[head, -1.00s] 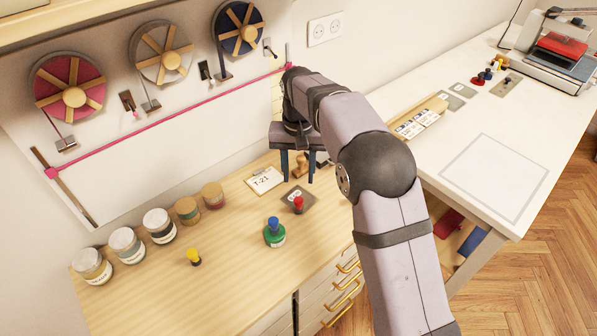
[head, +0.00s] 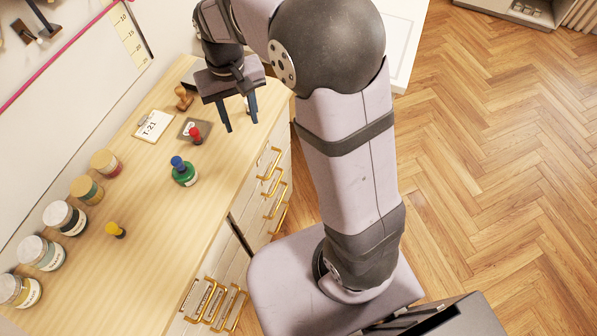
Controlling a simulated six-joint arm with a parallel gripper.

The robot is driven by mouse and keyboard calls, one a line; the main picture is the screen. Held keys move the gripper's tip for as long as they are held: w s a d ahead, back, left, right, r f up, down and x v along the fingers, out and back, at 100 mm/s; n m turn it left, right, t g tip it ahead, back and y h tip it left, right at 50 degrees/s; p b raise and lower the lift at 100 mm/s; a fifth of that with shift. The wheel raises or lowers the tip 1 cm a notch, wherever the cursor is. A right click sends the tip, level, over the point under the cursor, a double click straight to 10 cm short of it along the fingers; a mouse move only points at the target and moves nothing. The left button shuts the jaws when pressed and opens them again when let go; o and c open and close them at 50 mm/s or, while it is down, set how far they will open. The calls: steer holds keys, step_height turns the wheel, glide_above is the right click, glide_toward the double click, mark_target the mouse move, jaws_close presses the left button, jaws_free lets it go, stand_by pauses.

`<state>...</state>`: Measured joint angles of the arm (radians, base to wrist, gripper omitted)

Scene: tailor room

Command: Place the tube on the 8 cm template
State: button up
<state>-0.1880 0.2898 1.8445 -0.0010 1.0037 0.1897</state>
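My gripper (head: 238,112) is open and empty, with its two dark blue fingers pointing down above the wooden counter near its right edge. A small dark grey plate (head: 183,136) lies on the counter left of the fingers, with a red-topped peg (head: 195,135) on it. Its marking is too small to read, so I cannot tell whether it is the 8 cm template. A green bottle with a blue top (head: 184,173) stands nearer to the camera. A yellow peg (head: 116,230) stands farther left. I cannot tell which piece is the tube.
A card marked T-21 (head: 153,126) and a wooden stamp (head: 183,99) are behind the plate. Several lidded jars (head: 65,218) line the wall side. Gold-handled drawers (head: 268,165) front the counter. The counter's near middle is clear. A white table (head: 408,45) is partly visible.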

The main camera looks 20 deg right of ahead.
steer(key=s+d+f, duration=0.2)
steer(key=s+d, duration=0.1)
steer(key=s, duration=0.5)
steer(key=s+d+f, duration=0.2)
steer(key=s+d, duration=0.2)
steer(key=s, duration=0.4)
steer(key=shift+s+d+f, duration=0.2)
steer(key=shift+s+f, duration=0.15)
steer(key=shift+f, duration=0.05)
steer(key=shift+o, duration=0.4)
stand_by(0.6)
steer(key=p, duration=0.1)
glide_above(193, 131)
steer(key=shift+s+d+r, duration=0.1)
steer(key=shift+r, duration=0.2)
steer(key=shift+f+p, duration=1.95)
steer(key=shift+f, duration=1.75)
jaws_close()
